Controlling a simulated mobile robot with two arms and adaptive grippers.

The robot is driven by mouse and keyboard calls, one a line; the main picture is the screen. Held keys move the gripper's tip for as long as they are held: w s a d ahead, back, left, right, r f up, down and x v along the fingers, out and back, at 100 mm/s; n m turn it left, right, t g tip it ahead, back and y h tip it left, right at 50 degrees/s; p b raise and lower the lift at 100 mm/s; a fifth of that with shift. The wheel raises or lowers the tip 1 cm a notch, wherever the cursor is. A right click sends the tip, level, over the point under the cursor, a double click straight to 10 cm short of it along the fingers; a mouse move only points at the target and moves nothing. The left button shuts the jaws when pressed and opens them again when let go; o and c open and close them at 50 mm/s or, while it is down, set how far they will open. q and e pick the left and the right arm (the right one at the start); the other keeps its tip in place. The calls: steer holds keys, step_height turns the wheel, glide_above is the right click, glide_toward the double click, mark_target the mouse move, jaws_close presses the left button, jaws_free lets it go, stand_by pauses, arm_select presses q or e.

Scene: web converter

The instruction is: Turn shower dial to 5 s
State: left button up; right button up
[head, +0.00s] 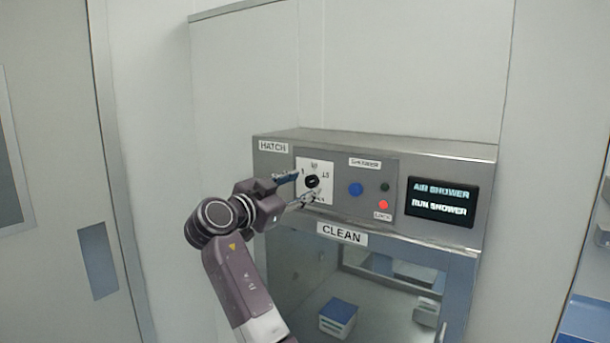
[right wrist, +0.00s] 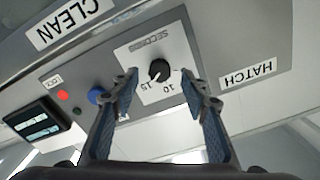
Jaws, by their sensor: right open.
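The black shower dial (head: 312,181) sits on a white plate on the hatch's control panel. My right gripper (head: 306,184) is at the panel, its two fingers open on either side of the dial. In the right wrist view, seen upside down, the dial (right wrist: 160,70) lies between the open fingers (right wrist: 165,80), with gaps on both sides. The plate there reads SECONDS, 15 and 10; a 5 mark is not readable. A pale mark on the dial faces the side of 15 and 10, its exact setting unclear. My left gripper is not in view.
Right of the dial are a blue button (head: 355,189), a red light (head: 383,204) and a display (head: 441,202) reading AIR SHOWER, RUN SHOWER. Below is the hatch window (head: 350,285) marked CLEAN. A door (head: 60,200) stands at left.

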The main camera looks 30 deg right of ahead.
steer(key=shift+p+x, duration=0.3)
steer(key=shift+x, duration=0.6)
steer(key=shift+d, duration=0.15)
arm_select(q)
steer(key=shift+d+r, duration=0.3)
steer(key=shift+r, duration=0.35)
arm_select(e)
steer(key=shift+c, duration=0.3)
jaws_close()
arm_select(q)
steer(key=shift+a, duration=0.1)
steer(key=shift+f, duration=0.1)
